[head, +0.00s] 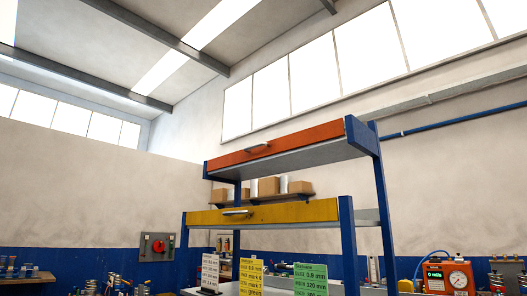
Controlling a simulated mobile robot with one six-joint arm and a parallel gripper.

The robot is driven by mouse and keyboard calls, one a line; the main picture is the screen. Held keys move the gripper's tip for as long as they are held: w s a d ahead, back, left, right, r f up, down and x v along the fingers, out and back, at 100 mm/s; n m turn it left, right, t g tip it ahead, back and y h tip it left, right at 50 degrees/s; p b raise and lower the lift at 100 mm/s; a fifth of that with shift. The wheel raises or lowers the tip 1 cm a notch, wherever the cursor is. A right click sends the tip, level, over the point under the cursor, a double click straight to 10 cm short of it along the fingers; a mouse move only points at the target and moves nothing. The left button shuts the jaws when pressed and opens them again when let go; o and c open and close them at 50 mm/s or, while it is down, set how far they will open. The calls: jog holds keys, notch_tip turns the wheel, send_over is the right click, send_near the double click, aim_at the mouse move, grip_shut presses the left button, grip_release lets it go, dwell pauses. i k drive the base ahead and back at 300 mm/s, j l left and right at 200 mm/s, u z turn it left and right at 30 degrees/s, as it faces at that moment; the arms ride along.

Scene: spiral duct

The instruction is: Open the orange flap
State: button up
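The orange flap (275,145) is the long front panel of the upper shelf on a blue-posted rack, right of the middle in the head view. It has a small metal handle (257,147) on its left half. The panel looks shut against the shelf. A yellow flap (280,213) with a similar handle (236,212) is on the shelf below and also looks shut. My gripper is not in view.
Blue posts (380,200) carry the shelves. Cardboard boxes (268,187) sit on a wall shelf behind. Cards, one yellow (250,276) and one green (310,279), stand below the flaps. An orange gauge device (448,277) is at lower right. The space left of the rack's upper part looks clear.

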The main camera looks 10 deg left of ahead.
aim_at(324, 132)
jog(key=i+j+z, duration=0.1)
jog(key=i+j, duration=0.2)
jog(key=i, duration=0.2)
jog(key=i+j+z, duration=0.1)
jog(key=i+j, duration=0.2)
jog(key=i, duration=0.15)
